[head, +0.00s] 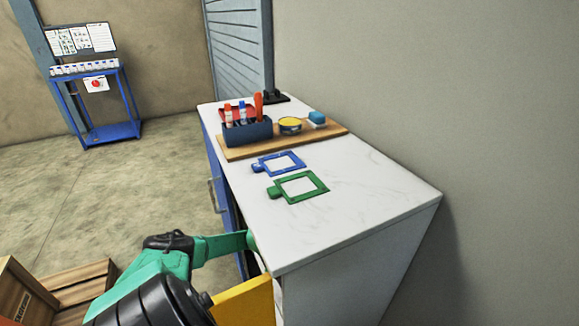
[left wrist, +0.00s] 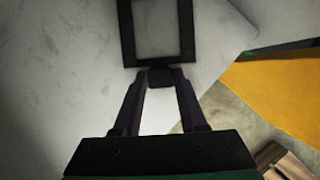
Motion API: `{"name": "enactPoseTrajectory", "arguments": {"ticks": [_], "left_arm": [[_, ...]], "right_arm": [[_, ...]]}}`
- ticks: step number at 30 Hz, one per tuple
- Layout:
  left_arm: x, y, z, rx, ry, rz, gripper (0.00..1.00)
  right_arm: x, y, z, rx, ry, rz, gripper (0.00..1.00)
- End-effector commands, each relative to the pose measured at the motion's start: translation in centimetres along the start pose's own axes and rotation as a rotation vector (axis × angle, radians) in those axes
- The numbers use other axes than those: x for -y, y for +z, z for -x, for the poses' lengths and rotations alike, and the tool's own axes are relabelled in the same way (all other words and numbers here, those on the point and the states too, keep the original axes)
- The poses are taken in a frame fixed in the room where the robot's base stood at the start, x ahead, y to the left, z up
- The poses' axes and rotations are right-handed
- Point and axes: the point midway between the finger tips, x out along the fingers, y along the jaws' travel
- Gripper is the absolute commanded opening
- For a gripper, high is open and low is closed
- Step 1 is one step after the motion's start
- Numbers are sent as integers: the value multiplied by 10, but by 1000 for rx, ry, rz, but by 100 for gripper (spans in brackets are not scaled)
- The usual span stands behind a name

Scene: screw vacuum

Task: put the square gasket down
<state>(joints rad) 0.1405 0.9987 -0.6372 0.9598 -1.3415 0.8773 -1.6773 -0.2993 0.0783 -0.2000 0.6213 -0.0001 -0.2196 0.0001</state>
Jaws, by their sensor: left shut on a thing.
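In the left wrist view a dark square gasket (left wrist: 127,35), an open frame with a short tab, is held out ahead of my left gripper (left wrist: 160,80). The two fingers are shut on its tab. A pale, shaded surface lies behind it; I cannot tell whether the gasket touches it. In the head view my teal left arm reaches the counter's near left edge, where its end is hidden along with the held gasket. A blue square gasket (head: 298,157) and a green one (head: 322,187) lie flat on the white counter (head: 370,205). My right gripper is not in view.
A wooden board (head: 240,150) at the counter's back carries a dark tool holder (head: 250,134), a yellow tin (head: 290,125) and a blue block (head: 317,118). The counter's front is clear. A yellow panel (head: 245,302) stands beside it. Wooden crates (head: 75,283) are at lower left.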

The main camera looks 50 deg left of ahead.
Motion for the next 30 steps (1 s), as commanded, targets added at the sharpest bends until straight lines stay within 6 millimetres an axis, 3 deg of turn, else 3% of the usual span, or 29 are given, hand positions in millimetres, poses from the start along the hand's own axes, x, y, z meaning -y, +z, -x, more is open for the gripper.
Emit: {"name": "enactPoseTrajectory", "arguments": {"ticks": [6,7,9,20,30], "left_arm": [[0,-2,-4,0,0,0,0],[0,-1,-2,0,0,0,53],[0,-1,-2,0,0,0,71],[0,0,6,-1,0,1,71],[0,-1,71,-3,-1,-1,71]], "right_arm": [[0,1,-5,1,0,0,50],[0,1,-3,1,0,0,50],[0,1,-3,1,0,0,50],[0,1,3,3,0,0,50],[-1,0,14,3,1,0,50]]}}
